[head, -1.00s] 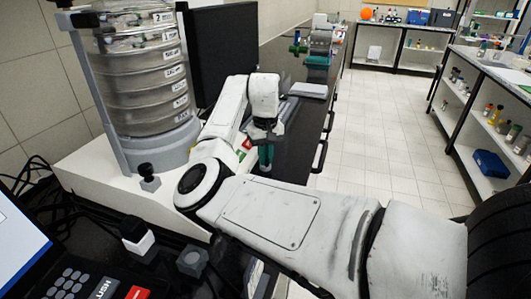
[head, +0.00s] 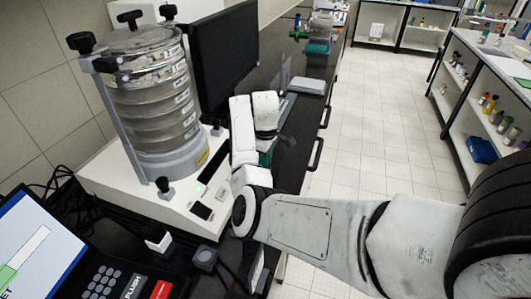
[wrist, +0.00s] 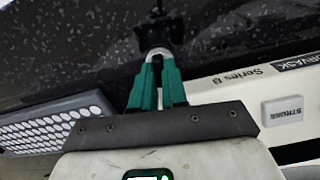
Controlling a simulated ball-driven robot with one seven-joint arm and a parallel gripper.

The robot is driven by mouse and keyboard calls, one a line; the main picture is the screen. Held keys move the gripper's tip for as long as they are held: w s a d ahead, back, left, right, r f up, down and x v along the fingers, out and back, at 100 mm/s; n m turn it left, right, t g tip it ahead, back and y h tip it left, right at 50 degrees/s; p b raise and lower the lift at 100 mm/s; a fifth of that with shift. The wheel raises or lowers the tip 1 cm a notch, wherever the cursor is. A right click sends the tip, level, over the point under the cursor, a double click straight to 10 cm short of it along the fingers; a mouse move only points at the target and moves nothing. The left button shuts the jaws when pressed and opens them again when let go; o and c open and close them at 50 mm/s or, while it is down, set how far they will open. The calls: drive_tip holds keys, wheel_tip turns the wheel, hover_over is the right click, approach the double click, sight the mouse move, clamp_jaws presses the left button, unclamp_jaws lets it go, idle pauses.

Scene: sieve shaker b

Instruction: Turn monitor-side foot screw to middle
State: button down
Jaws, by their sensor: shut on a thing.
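The sieve shaker has a white base (head: 105,180) and a stack of clear sieves (head: 150,95). In the wrist view its side shows "Series B" lettering (wrist: 245,78). My gripper (wrist: 158,62) has green fingers, closed around a small shiny metal part of what looks like the foot screw (wrist: 158,52). A dark knob-like shape lies just beyond the fingertips. In the head view the green fingers of my gripper (head: 265,157) show only partly beside the shaker's monitor side. My arm hides the screw there, and its turned position cannot be told.
The black monitor (head: 225,55) stands behind the shaker. A keyboard (wrist: 55,122) lies close left of my fingers in the wrist view. A keypad device with a screen (head: 40,245) is at the front left. The floor (head: 370,120) right of the bench is clear.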

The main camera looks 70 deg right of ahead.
drive_tip(key=shift+r+n+p, duration=0.1)
drive_tip(key=shift+n+p, duration=0.3)
drive_tip(key=shift+n, duration=0.1)
drive_tip(key=c, duration=1.4)
unclamp_jaws()
drive_tip(key=shift+c, duration=0.2)
wheel_tip(320, 180, up, 11)
drive_tip(key=shift+b, duration=0.3)
drive_tip(key=shift+f, duration=0.2)
